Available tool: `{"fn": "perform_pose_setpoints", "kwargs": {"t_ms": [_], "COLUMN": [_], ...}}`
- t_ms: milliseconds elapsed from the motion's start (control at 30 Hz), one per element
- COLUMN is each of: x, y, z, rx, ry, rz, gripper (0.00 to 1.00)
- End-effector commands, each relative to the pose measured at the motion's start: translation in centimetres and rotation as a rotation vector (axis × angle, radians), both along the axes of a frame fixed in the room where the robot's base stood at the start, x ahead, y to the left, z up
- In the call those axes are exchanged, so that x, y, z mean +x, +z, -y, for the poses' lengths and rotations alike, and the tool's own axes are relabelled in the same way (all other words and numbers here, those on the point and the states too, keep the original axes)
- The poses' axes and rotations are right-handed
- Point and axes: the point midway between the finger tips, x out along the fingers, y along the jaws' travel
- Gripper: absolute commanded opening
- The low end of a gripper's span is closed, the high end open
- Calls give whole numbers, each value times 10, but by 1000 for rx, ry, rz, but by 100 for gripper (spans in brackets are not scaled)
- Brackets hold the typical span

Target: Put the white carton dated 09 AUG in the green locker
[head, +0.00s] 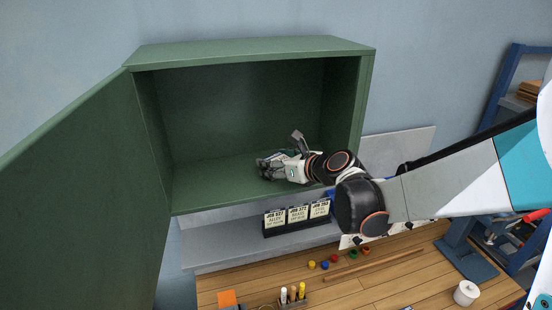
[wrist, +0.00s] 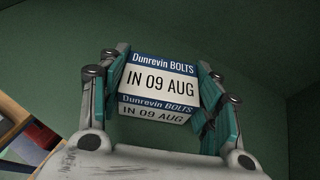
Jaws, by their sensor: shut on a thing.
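The green locker (head: 150,130) is on the wall with its door (head: 80,180) swung open to the left. My gripper (head: 264,167) reaches into the locker from the right, over its floor. In the wrist view, my gripper (wrist: 160,100) is shut on a white carton (wrist: 160,85) with dark blue bands reading "Dunrevin BOLTS" and "IN 09 AUG". The carton sits between the two teal-padded fingers. In the head view the carton is mostly hidden by the gripper. I cannot tell whether the carton touches the locker floor.
A grey shelf (head: 210,258) below the locker holds a dark rack of job cards (head: 298,214). The wooden bench (head: 350,290) carries small coloured knobs, markers and a white roll (head: 466,293). The locker's left part is empty.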

Motion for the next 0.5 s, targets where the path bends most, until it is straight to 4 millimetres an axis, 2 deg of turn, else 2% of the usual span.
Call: {"fn": "perform_pose_setpoints", "kwargs": {"t_ms": [400,433,500], "x": [0,0,0], "y": [-6,-5,-5], "z": [0,0,0], "rx": [0,0,0], "ry": [0,0,0], "rz": [0,0,0], "gripper": [20,62,78]}}
